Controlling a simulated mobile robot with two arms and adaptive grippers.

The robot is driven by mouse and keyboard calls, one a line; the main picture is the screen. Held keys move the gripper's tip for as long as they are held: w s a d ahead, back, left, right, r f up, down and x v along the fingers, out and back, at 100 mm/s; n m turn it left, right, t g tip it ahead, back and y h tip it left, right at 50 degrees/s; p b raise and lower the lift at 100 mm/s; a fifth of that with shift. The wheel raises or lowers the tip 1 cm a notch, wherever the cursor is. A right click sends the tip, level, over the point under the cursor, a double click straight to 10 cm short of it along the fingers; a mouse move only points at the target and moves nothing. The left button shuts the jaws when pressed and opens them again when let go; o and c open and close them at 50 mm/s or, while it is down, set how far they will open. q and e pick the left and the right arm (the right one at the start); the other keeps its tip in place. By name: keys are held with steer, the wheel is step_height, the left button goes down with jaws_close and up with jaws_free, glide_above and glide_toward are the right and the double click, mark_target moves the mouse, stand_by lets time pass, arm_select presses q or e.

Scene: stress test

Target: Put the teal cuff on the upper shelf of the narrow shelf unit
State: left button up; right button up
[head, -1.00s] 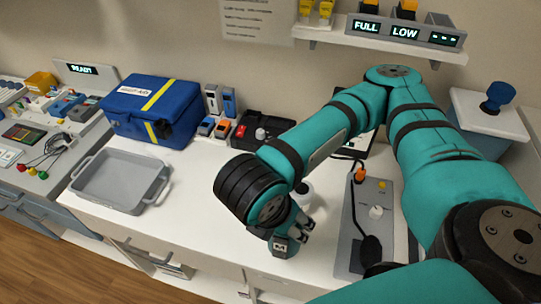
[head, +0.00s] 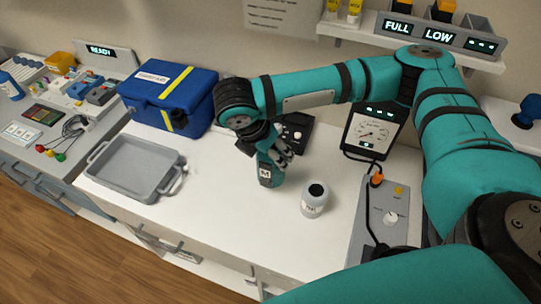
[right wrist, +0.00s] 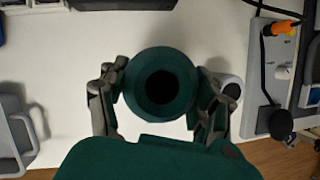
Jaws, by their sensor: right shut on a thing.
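The teal cuff (head: 268,171) is a short upright roll with a white label in the head view. In the right wrist view the cuff (right wrist: 160,86) shows end-on as a thick teal ring with a dark hole. My right gripper (head: 282,150) is shut on it, with one grey finger pad at each side of the ring; the gripper also shows in the right wrist view (right wrist: 160,105). My left gripper is not in view. I cannot make out a narrow shelf unit.
A grey tray (head: 135,168) and a blue bag (head: 168,97) are to the left. A gauge monitor (head: 373,130) and a grey panel (head: 383,215) are to the right. A wall shelf (head: 480,60) hangs above.

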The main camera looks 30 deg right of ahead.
steer(key=shift+w, duration=0.25)
steer(key=shift+f+p, duration=0.4)
steer(key=shift+f, duration=1.4)
steer(key=o, duration=1.3)
steer(key=shift+d+f, duration=0.1)
